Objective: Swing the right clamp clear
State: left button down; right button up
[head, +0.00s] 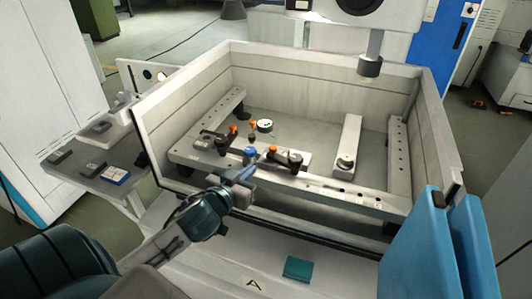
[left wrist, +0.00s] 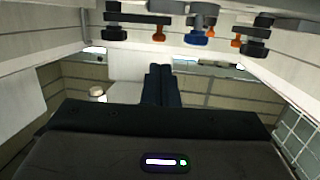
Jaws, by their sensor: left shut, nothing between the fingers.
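The right clamp (head: 287,158) is a dark bar with an orange knob and a black knob, on the front rail of the tank. The left clamp (head: 213,139) sits farther left, also with an orange knob. A blue knob (head: 249,155) stands between them. My left gripper (head: 244,172) is shut and empty, just in front of the rail near the blue knob; I see no contact. In the left wrist view, its dark fingers (left wrist: 161,85) are together. The clamps appear upside down at the top there, with the right clamp (left wrist: 135,19) at left. My right gripper is out of view.
The tank's front rim (head: 270,216) lies below the gripper. A nozzle (head: 370,66) hangs over the back right, and a round dial (head: 264,125) stands behind the clamps. A side table (head: 90,180) holds small blocks. Blue panels (head: 412,245) stand at right.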

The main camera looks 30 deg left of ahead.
aim_at(271, 150)
pick_arm(q)
jog(key=w+p, duration=0.1)
jog(key=w, duration=0.2)
jog(key=w+f+p, duration=0.1)
jog(key=w, duration=0.2)
jog(key=w+a+p, duration=0.1)
jog(key=w, duration=0.2)
jog(key=shift+w+f, duration=0.1)
jog(key=shift+f, duration=0.1)
jog(key=shift+w+f, duration=0.2)
jog(key=shift+w, duration=0.25)
jog(key=shift+w, duration=0.1)
